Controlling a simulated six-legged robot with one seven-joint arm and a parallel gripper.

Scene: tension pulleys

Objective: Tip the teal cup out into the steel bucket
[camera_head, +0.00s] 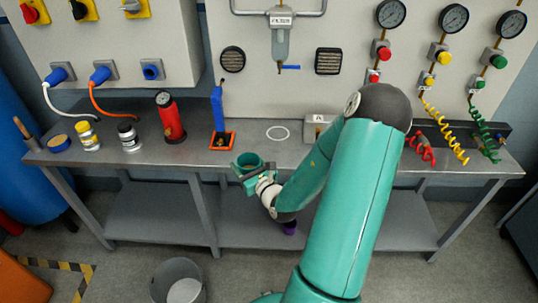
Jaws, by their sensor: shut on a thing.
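The teal cup (250,162) is upright in the body camera view, near the front edge of the workbench. My gripper (250,174) is shut around the cup, with dark jaws at its sides. The cup's rim faces up; its contents cannot be made out. The steel bucket (165,281) stands on the floor in front of the bench, below and to the left of the cup. Its lower part is cut off by the picture's bottom edge. A pale patch shows inside the bucket.
The steel workbench (190,152) carries a red cylinder (170,117), a blue upright tool on an orange base (219,112), and small jars (129,137). A white ring (278,133) marks the bench top. Floor between bench and bucket looks clear.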

